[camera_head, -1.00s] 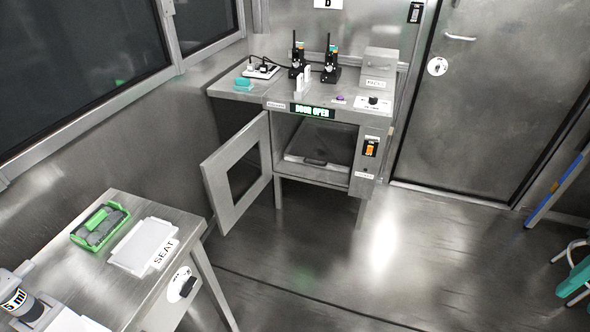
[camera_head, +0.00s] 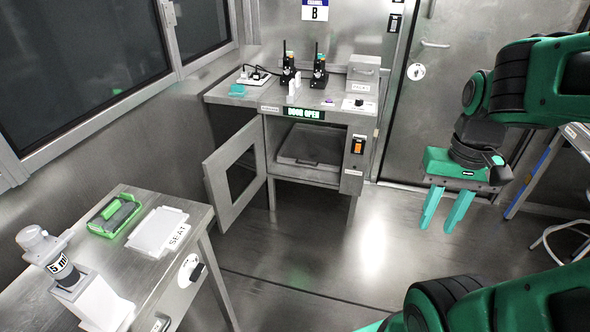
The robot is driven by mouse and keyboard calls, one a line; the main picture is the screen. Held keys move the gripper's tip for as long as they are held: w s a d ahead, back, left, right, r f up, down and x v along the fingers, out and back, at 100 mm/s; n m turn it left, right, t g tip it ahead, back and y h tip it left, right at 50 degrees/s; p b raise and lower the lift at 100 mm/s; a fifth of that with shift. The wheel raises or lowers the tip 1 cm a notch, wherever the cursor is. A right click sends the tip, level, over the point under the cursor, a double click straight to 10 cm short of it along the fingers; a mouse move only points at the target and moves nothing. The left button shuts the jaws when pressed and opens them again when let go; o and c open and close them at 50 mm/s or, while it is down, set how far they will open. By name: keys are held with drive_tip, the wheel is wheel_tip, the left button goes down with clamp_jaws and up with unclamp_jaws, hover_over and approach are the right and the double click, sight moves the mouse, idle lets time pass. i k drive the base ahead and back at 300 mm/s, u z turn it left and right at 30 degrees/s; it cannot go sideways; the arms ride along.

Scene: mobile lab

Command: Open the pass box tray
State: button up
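The pass box (camera_head: 351,182) stands against the back wall with a lit "DOOR OPEN" sign on its front. Its windowed door (camera_head: 236,172) is swung open to the left. The grey tray (camera_head: 311,146) lies inside the box on its floor, with a small dark handle at its front edge. My gripper (camera_head: 446,225) hangs at the right, in front of the metal wall door, fingers pointing down. Its two green fingers are apart with nothing between them. It is well to the right of the pass box and does not touch it.
A steel table (camera_head: 194,216) at lower left holds a green-framed box (camera_head: 116,214), a white "SEAT" plate (camera_head: 157,232) and a "5 ml" device (camera_head: 62,269). Two black radios (camera_head: 319,66) stand on the pass box counter. The floor before the box is clear.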

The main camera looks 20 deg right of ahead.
sight(312, 146)
drive_tip(key=u, duration=0.05)
drive_tip(key=i, duration=1)
drive_tip(key=z, duration=0.05)
